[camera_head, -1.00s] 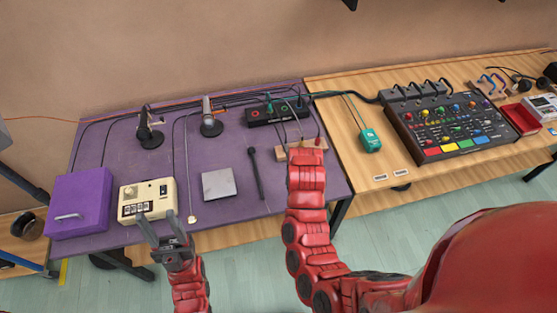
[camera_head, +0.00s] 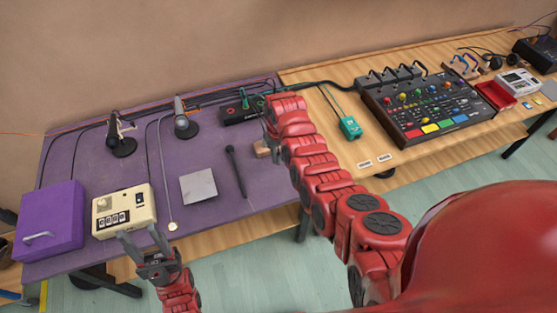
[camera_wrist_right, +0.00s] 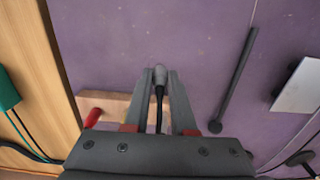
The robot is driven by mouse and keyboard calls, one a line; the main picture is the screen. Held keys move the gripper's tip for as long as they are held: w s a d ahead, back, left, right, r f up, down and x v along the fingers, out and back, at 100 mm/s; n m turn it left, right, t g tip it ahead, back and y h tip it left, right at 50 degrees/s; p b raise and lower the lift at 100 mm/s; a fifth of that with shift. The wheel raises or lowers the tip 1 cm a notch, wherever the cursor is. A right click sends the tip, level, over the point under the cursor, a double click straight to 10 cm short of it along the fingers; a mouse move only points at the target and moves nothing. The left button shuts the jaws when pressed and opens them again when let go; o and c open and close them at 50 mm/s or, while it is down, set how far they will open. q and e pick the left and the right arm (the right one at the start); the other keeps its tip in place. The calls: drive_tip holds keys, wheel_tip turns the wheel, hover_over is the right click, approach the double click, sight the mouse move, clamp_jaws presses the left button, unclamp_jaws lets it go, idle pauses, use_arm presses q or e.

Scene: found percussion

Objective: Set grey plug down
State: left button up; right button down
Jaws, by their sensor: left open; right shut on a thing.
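The grey plug (camera_wrist_right: 160,76) shows in the right wrist view with a black cable trailing from it. My right gripper (camera_wrist_right: 160,90) is shut on it, one finger on each side. The plug is over the purple table top (camera_wrist_right: 110,40); I cannot tell whether it touches. Behind it, a wooden block (camera_wrist_right: 118,104) holds a red plug (camera_wrist_right: 93,117). In the head view my right arm hides the gripper, the plug and part of the block (camera_head: 262,149). My left gripper (camera_head: 143,240) is open and empty in front of the cream box (camera_head: 124,208).
A black box with cables (camera_head: 235,113) is at the back. A green box (camera_head: 350,127) and a mixer (camera_head: 428,105) stand on the wooden table. Bare purple surface surrounds the plate.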

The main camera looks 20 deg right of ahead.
sight(279, 162)
drive_tip(key=shift+w, duration=0.2)
drive_tip(key=shift+s+f+p, duration=0.15)
drive_tip(key=shift+f+p, duration=0.35)
drive_tip(key=shift+f, duration=0.25)
drive_tip(key=shift+f+b, duration=0.3)
drive_tip(key=shift+f, duration=0.75)
drive_tip(key=shift+f, duration=0.1)
drive_tip(key=c, duration=0.7)
unclamp_jaws()
drive_tip(key=shift+c, duration=0.2)
